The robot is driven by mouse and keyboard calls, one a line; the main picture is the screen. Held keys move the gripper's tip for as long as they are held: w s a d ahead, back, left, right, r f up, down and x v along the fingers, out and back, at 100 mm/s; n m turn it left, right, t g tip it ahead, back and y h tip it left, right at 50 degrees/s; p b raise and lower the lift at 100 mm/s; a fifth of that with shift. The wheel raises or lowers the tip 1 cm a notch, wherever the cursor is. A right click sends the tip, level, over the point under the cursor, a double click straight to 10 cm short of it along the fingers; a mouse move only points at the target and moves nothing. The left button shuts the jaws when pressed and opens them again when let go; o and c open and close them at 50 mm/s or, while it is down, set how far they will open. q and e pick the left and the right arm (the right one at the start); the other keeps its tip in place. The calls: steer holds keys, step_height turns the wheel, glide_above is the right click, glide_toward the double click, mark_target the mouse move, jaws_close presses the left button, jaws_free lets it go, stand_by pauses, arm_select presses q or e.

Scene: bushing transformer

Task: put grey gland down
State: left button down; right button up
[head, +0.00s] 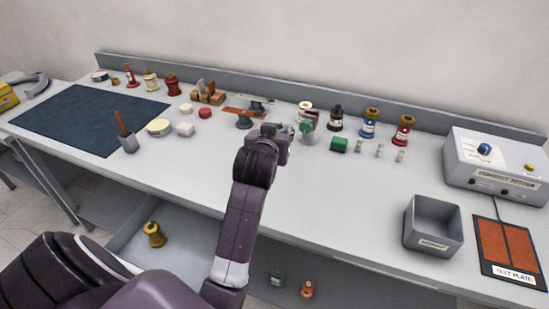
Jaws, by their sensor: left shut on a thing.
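My left gripper (290,129) is over the back middle of the workbench, its arm reaching up from the lower left. It is shut on a small part, taken to be the grey gland, which is mostly hidden by the jaws and wrist. I cannot make out its shape, or whether it touches the bench. My right gripper is not in view.
A grey bin (433,226) and test plate (507,250) lie right. The front middle bench is clear.

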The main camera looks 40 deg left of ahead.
arm_select(q)
step_height(320, 180, down, 8)
steer(key=shift+w+r, duration=0.15)
steer(key=shift+r, duration=0.05)
step_height(320, 180, down, 5)
steer(key=shift+r+p, duration=0.2)
steer(key=shift+p, duration=0.2)
steer(key=shift+f, duration=0.1)
steer(key=shift+f, duration=0.2)
steer(key=c, duration=1.3)
jaws_free()
steer(key=shift+r, duration=0.15)
